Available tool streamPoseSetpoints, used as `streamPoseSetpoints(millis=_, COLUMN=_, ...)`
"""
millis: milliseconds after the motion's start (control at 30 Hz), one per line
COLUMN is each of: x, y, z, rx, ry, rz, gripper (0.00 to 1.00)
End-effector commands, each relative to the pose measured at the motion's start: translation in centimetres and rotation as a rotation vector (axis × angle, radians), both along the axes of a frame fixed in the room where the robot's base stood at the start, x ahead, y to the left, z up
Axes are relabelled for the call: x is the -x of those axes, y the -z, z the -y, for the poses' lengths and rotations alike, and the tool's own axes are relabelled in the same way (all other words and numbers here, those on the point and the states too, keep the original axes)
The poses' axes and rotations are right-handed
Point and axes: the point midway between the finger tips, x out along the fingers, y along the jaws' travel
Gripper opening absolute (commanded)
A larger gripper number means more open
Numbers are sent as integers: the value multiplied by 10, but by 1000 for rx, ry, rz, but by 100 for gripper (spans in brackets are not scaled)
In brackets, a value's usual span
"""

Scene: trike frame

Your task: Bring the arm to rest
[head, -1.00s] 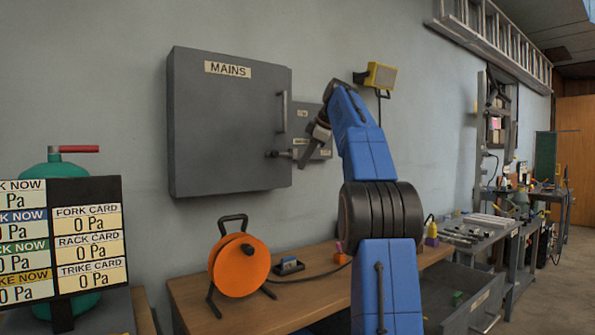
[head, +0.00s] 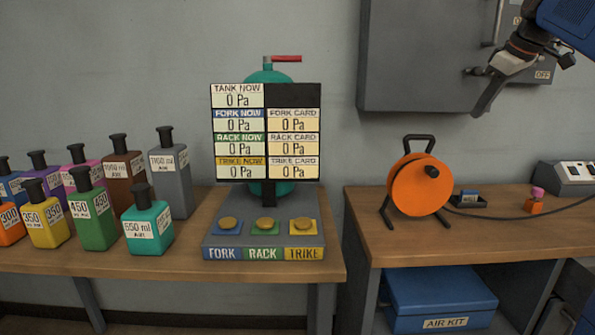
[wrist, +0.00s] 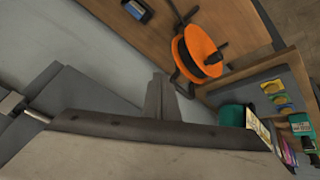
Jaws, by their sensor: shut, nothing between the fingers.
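My gripper (head: 480,110) is at the upper right of the head view, at the end of my blue arm. Its grey fingers are together and empty, pointing down and left. They appear in front of the lower right part of the grey mains cabinet (head: 410,55); I cannot tell the gap to it. In the wrist view the gripper (wrist: 158,92) shows as a narrow grey wedge with nothing held. Most of my arm is outside the head view.
An orange cable reel (head: 412,186) stands on the right bench, above a blue air kit box (head: 440,300). A gauge board (head: 265,132), a button panel (head: 262,238) and several coloured bottles, such as a green one (head: 93,218), are on the left bench. The wall between board and cabinet is clear.

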Motion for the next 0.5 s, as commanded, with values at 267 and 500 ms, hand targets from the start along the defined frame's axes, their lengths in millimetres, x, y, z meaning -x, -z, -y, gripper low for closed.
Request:
streamPoseSetpoints(millis=267, x=72, y=66, z=-70, rx=-63, ry=148, rz=-56, gripper=0)
streamPoseSetpoints(millis=500, x=142, y=138, z=-115, rx=-103, ry=271, rz=-95, gripper=0)
